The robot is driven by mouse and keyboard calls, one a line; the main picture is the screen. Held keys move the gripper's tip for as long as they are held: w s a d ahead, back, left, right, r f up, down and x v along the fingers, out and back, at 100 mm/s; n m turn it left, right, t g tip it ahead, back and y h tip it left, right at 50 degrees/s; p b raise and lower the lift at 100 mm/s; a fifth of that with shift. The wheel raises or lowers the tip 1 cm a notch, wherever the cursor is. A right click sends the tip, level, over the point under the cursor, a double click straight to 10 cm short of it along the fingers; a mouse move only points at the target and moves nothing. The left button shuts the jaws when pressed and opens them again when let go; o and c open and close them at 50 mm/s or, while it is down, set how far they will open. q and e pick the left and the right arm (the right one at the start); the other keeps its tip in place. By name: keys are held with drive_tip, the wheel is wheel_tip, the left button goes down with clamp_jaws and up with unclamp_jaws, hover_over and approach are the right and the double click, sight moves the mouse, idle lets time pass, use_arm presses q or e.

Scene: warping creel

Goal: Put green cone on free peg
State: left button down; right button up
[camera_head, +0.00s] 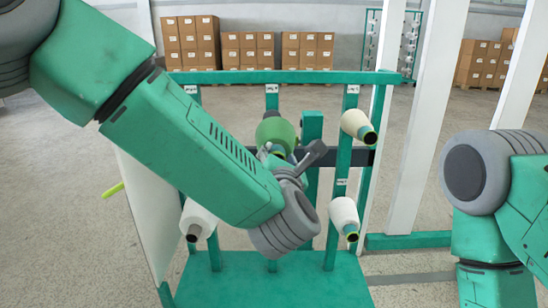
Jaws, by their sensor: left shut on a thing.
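The green cone (276,131) is at the middle column of the green creel frame, below the top bar, its narrow end toward me. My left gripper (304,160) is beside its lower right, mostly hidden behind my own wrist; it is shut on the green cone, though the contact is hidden. White cones sit on the frame at upper right (355,123), lower right (344,215) and lower left (199,219). A free peg cannot be made out; my left arm covers much of the left and middle columns. My right gripper is out of view.
The green creel frame (330,77) has a green base plate (270,285) and a white side panel (150,215). White posts (411,100) stand to the right. Stacked cartons (190,42) are far behind.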

sight(274, 147)
use_arm(q)
drive_tip(key=shift+d, duration=0.35)
drive_tip(key=shift+a+r, duration=0.1)
drive_tip(key=shift+a, duration=0.8)
drive_tip(key=shift+w+d+b, duration=0.35)
drive_tip(key=shift+w+d, duration=0.3)
drive_tip(key=shift+d, duration=0.2)
drive_tip(key=shift+w+a, duration=0.1)
drive_tip(key=shift+a, duration=0.35)
drive_tip(key=shift+w+a, duration=0.2)
drive_tip(key=shift+w, duration=0.1)
drive_tip(key=shift+w+a, duration=0.1)
drive_tip(key=shift+w, duration=0.45)
drive_tip(key=shift+w+b, duration=0.35)
drive_tip(key=shift+w, duration=0.5)
drive_tip(key=shift+w+a, duration=0.1)
drive_tip(key=shift+w, duration=0.4)
drive_tip(key=shift+w+a, duration=0.2)
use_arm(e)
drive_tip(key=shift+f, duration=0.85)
use_arm(q)
drive_tip(key=shift+w+d, duration=0.1)
